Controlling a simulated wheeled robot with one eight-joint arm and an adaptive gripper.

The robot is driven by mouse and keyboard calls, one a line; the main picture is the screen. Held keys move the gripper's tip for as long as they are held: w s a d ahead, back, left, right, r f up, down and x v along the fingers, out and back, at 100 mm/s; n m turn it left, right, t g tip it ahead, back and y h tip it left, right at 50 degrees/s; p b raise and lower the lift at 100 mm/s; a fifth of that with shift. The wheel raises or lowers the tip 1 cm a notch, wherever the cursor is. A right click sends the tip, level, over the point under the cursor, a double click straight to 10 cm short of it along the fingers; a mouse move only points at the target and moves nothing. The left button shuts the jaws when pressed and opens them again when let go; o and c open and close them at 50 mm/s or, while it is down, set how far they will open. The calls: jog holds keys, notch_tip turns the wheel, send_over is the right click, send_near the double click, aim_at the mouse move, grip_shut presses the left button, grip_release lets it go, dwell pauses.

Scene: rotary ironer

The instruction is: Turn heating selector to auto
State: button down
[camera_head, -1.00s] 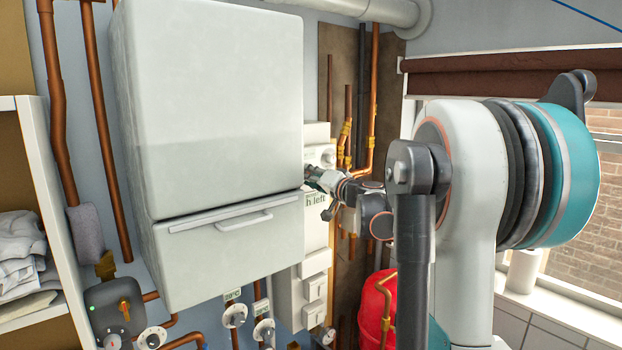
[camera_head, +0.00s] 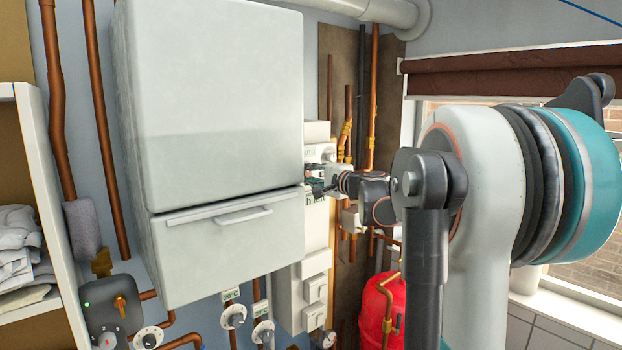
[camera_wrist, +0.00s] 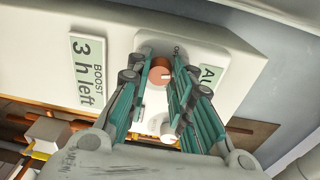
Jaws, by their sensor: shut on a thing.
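The heating selector is a round copper-coloured knob (camera_wrist: 158,76) with a pale pointer mark, on the face of a white control box (camera_wrist: 215,40). In the wrist view my gripper (camera_wrist: 160,60) has its teal fingers on either side of the knob, shut on it. A label starting "AU" (camera_wrist: 207,76) is right of the knob, partly covered by a finger. A "BOOST 3 h left" label (camera_wrist: 90,70) is to the left. In the head view my gripper (camera_head: 320,190) is at the control box (camera_head: 316,240); the knob is hidden there.
A large white boiler (camera_head: 210,110) stands close left of the gripper. Copper pipes (camera_head: 372,100) run behind on the right, with a red tank (camera_head: 374,305) below. A second, pale round part (camera_wrist: 168,131) sits between the fingers, nearer the wrist.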

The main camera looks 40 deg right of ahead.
jog(key=shift+d+m, duration=0.1)
jog(key=shift+m, duration=1)
jog(key=c, duration=1.4)
grip_release()
jog(key=s, duration=1.2)
jog(key=shift+a+r, duration=0.2)
jog(key=shift+r, duration=0.15)
